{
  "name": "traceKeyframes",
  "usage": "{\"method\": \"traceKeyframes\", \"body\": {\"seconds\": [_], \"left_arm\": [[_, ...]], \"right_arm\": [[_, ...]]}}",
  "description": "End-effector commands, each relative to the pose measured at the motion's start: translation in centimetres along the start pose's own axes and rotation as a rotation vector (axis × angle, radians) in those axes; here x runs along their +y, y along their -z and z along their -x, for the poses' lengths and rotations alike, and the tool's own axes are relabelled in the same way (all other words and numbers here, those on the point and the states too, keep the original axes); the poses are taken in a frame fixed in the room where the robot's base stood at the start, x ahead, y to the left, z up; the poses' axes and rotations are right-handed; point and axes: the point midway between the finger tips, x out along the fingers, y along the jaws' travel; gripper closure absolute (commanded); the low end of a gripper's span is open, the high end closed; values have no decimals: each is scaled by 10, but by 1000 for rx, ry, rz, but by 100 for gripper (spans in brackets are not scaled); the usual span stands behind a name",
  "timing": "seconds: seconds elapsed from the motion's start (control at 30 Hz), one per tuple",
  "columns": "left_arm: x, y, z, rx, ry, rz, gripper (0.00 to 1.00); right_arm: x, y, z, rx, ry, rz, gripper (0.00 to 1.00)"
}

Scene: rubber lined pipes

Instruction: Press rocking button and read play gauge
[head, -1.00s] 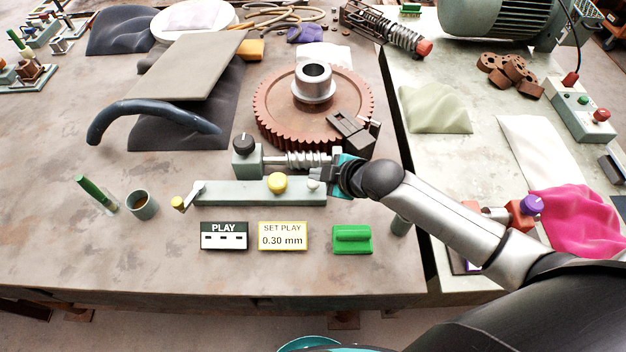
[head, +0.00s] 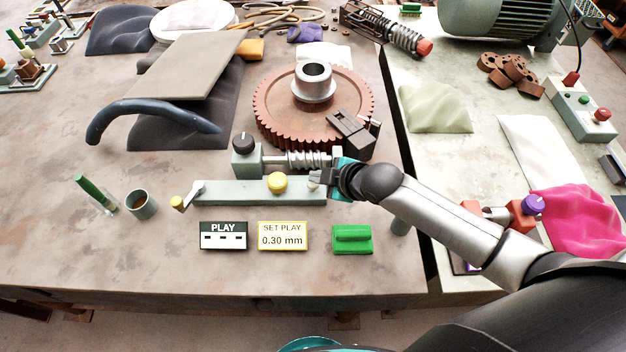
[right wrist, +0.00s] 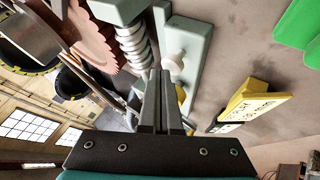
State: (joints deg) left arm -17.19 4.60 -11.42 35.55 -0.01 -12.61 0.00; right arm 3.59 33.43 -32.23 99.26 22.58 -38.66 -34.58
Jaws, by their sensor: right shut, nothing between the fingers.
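A grey-green fixture bar (head: 235,192) carries a yellow knob (head: 277,183) and a small white button (head: 313,187) near its right end. The white button also shows in the right wrist view (right wrist: 174,63). I cannot tell which is called the rocking button. My right gripper (head: 318,179) is shut and empty, its tips beside the white button; contact is unclear. The fingertips show in the right wrist view (right wrist: 160,78). The PLAY display (head: 224,237) shows only dashes. A yellow-edged card (head: 282,237) reads SET PLAY 0.30 mm. My left gripper is not in view.
A worm shaft (head: 295,161) with a black knob (head: 243,143) lies behind the bar, near a large red-brown gear (head: 275,110). A green block (head: 352,240) sits in front. A cup (head: 142,204) stands at left. The front table strip is mostly clear.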

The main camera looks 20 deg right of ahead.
Motion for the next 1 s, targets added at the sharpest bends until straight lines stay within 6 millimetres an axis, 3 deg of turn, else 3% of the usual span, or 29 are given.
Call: {"method": "traceKeyframes", "body": {"seconds": [1.0], "left_arm": [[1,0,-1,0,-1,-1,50]], "right_arm": [[-4,-3,-4,-2,2,0,100]]}}
